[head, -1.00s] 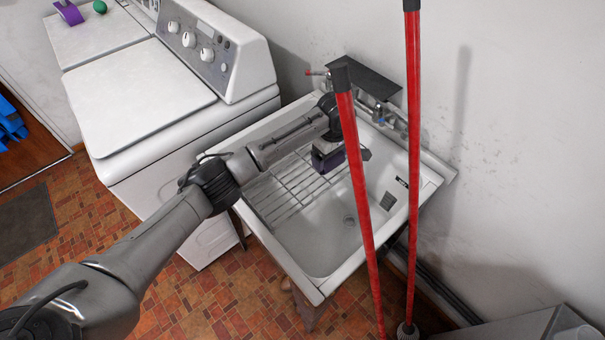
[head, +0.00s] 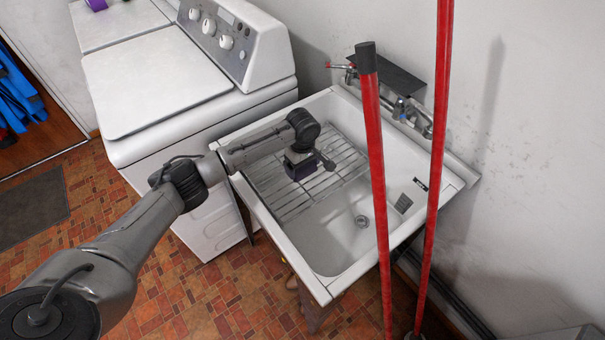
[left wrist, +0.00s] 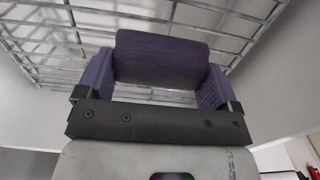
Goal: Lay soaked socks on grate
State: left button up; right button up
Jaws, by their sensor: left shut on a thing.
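My left gripper (head: 300,165) is over the wire grate (head: 350,160) on the left part of the white utility tub (head: 325,262). In the left wrist view, its two purple pads are on either side of a flat dark purple piece (left wrist: 160,57), and the gripper is shut on it. The piece looks like cloth, but I cannot tell for sure that it is a sock. The grate (left wrist: 65,40) shows behind it; whether they touch is unclear. A small dark grey patch (head: 403,204) lies on the right side of the basin; I cannot tell what it is. My right gripper is not in view.
Two red poles (head: 375,150) (head: 436,150) stand in front of the tub's right side. A faucet (head: 405,108) and dark shelf (head: 388,78) are at the back. A white washer (head: 155,85) stands left. The basin around the drain (head: 362,221) is open.

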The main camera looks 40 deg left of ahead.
aim_at(303, 173)
pick_arm(q)
jog(key=shift+f+b, duration=1.05)
jog(key=shift+f, duration=0.95)
jog(key=shift+f+p, duration=0.1)
jog(key=shift+p, duration=0.2)
jog(key=o, duration=0.7)
notch_tip(303, 173, up, 12)
jog(key=p, duration=0.4)
